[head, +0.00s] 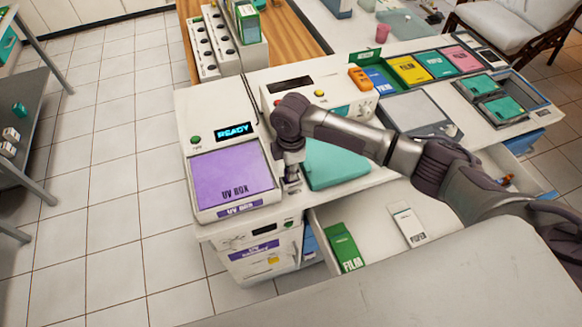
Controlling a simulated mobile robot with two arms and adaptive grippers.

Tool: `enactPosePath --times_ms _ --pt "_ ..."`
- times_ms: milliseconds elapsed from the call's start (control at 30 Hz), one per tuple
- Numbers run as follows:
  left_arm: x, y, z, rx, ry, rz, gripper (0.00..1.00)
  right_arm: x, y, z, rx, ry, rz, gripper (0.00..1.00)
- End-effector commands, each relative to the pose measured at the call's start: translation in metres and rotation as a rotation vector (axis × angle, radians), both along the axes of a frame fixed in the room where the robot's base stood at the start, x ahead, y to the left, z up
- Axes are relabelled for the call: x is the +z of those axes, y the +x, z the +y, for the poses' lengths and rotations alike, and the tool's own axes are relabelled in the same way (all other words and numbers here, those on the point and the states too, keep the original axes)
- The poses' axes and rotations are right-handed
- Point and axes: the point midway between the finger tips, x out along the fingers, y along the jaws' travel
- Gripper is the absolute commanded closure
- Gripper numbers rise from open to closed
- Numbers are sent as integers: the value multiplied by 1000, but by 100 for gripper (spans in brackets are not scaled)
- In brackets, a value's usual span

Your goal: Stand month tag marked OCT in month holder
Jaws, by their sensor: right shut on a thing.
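My right gripper (290,182) points down in the gap between the purple-lidded UV box (234,178) and a teal pad (337,165). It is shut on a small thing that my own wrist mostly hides. I cannot read any OCT mark on it. No month tag or month holder can be made out for certain in the head view. My left gripper is out of view.
Below, an open drawer holds a green film box (343,248) and a white paper packet (408,226). A white rack with round holes (208,42) stands at the back left. Coloured film boxes (408,69) and an orange device (360,79) lie to the right.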

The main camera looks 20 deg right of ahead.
Motion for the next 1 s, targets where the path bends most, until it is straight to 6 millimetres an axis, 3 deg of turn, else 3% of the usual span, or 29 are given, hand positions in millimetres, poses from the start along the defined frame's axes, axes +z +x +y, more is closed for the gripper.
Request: enactPosePath --times_ms 1000 --pt "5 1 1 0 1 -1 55 -4 0 0 1 1 0 100"
